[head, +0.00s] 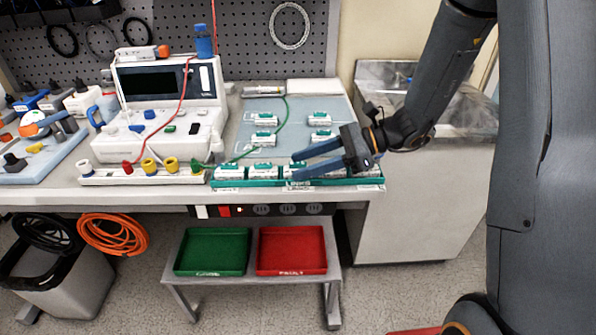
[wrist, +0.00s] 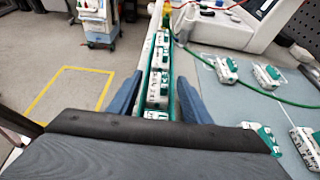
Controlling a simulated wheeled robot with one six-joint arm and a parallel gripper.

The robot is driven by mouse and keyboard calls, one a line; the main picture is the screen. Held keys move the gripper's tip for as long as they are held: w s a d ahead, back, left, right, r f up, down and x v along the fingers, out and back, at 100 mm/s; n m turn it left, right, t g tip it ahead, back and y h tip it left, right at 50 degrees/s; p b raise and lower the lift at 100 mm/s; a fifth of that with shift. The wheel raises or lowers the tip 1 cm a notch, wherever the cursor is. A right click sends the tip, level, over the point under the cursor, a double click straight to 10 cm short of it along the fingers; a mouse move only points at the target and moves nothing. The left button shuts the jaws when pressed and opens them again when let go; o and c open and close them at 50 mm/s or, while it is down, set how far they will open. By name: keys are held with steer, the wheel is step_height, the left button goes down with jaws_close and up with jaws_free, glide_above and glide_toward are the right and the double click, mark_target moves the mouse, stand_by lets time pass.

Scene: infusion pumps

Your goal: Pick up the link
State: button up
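Several white links with green tops stand in a row in the teal tray labelled LINKS (head: 220,184) at the bench's front edge, such as the leftmost link (head: 230,172). More links lie on the grey-blue mat, including one at its right (head: 319,119). My gripper (head: 294,167) is open, with its blue fingers above the right half of the tray. In the wrist view my gripper (wrist: 158,76) has its fingers on either side of the tray row, with a link (wrist: 157,94) between them in the picture. I cannot tell whether the fingers touch it. My wrist hides the nearest part of the row.
A white pump device (head: 160,130) with red and green cables stands left of the mat. The green cable (head: 275,125) crosses the mat's left side. A strip with coloured knobs (head: 140,173) adjoins the tray. Green (head: 213,251) and red (head: 291,250) trays sit on the low shelf.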

steer(key=c, duration=0.9)
